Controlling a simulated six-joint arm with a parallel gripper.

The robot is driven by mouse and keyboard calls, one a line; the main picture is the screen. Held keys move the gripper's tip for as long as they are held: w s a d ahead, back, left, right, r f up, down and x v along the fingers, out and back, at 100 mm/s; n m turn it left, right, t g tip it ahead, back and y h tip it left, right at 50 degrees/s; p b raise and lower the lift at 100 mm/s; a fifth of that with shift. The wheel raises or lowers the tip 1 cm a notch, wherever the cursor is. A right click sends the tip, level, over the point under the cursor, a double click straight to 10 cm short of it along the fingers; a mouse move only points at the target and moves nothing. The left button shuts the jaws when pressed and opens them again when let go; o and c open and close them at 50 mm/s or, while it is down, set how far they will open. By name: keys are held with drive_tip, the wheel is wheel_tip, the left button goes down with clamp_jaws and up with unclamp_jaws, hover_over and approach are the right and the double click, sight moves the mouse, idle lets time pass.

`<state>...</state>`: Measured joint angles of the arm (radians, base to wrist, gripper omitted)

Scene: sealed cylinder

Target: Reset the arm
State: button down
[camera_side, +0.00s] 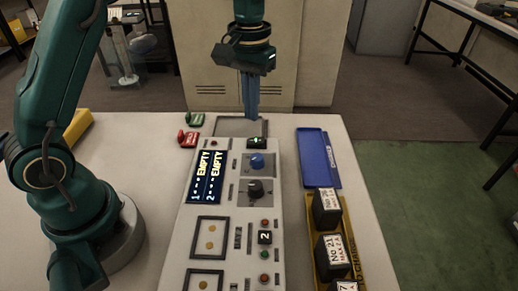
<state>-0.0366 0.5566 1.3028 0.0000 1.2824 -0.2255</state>
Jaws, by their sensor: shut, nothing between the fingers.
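My gripper (250,112) hangs pointing down over the far end of the grey control panel (213,226). Its blue-grey fingers are together with nothing between them. The fingertips are in front of or just above a grey framed recess at the panel's far end; I cannot tell whether they touch it. The panel's screen (205,178) reads "1 EMPTY" and "2 EMPTY".
A blue tray (318,158) lies empty right of the panel. A yellow tray (350,226) holds several dark labelled blocks, including one block (327,208). Green (195,119) and red (187,139) small items lie behind the panel's left side. A cabinet stands behind the table.

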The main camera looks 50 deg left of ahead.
drive_tip(key=shift+r, duration=0.65)
drive_tip(key=s+r+t, duration=0.3)
drive_tip(key=s+r, duration=0.5)
drive_tip(key=r, duration=0.1)
drive_tip(key=s+d+f+m+t, duration=0.1)
drive_tip(key=s+f+m+t, duration=0.1)
drive_tip(key=s+f, duration=0.3)
drive_tip(key=shift+s+f+m+t, duration=0.3)
drive_tip(key=shift+s+m, duration=0.2)
drive_tip(key=shift+s, duration=1.75)
